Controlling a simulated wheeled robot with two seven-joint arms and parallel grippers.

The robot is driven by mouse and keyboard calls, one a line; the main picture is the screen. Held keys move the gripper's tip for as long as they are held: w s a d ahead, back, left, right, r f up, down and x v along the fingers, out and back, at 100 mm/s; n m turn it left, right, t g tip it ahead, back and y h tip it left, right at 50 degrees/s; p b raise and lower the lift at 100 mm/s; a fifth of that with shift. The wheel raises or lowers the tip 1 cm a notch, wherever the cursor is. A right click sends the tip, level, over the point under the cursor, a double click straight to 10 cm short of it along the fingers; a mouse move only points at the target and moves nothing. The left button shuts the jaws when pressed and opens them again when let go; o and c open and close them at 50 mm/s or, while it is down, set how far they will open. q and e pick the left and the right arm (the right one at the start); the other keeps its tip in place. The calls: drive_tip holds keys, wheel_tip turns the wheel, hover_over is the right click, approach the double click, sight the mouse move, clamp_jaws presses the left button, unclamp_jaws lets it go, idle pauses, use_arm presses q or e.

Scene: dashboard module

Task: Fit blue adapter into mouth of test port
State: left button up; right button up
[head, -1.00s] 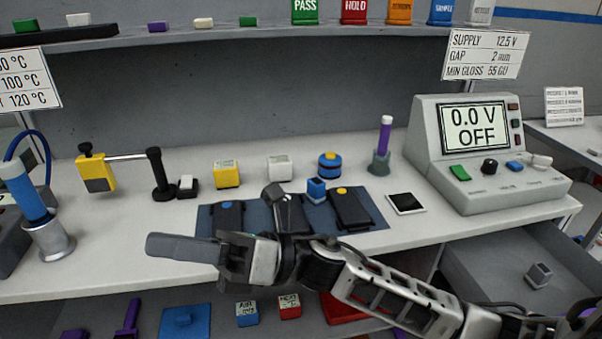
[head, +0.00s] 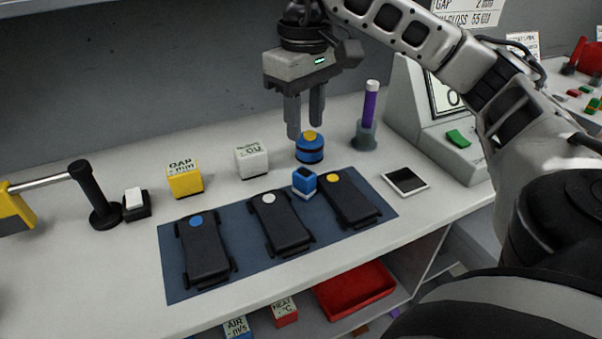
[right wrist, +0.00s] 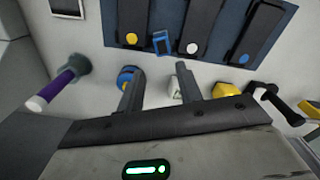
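A small blue block (head: 305,181) stands on the dark blue mat between two black modules; it looks hollow, like a square frame, in the right wrist view (right wrist: 162,42). I take it for the blue adapter. A round blue piece with a black band and yellow top (head: 310,150) stands behind it, also in the right wrist view (right wrist: 127,75). Which thing is the test port, I cannot tell. My right gripper (head: 306,126) is open and empty, fingers pointing down, above and behind the blue block. Its parted fingers show in the right wrist view (right wrist: 160,76). My left gripper is out of view.
Black modules (head: 205,252) lie on the mat (head: 178,290). Yellow (head: 185,180) and white (head: 251,162) blocks stand behind it. A purple stick in a grey holder (head: 367,128), a dark tablet (head: 405,181) and the supply console (head: 455,150) are to the right. A red tray (head: 355,292) is below.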

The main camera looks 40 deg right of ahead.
sight(302, 171)
wheel_tip(302, 171, down, 7)
drive_tip(key=b, duration=0.3)
drive_tip(key=shift+a+f, duration=0.1)
drive_tip(key=shift+f, duration=0.1)
drive_tip(key=shift+a+f, duration=0.1)
drive_tip(key=shift+f, duration=2.1)
clamp_jaws()
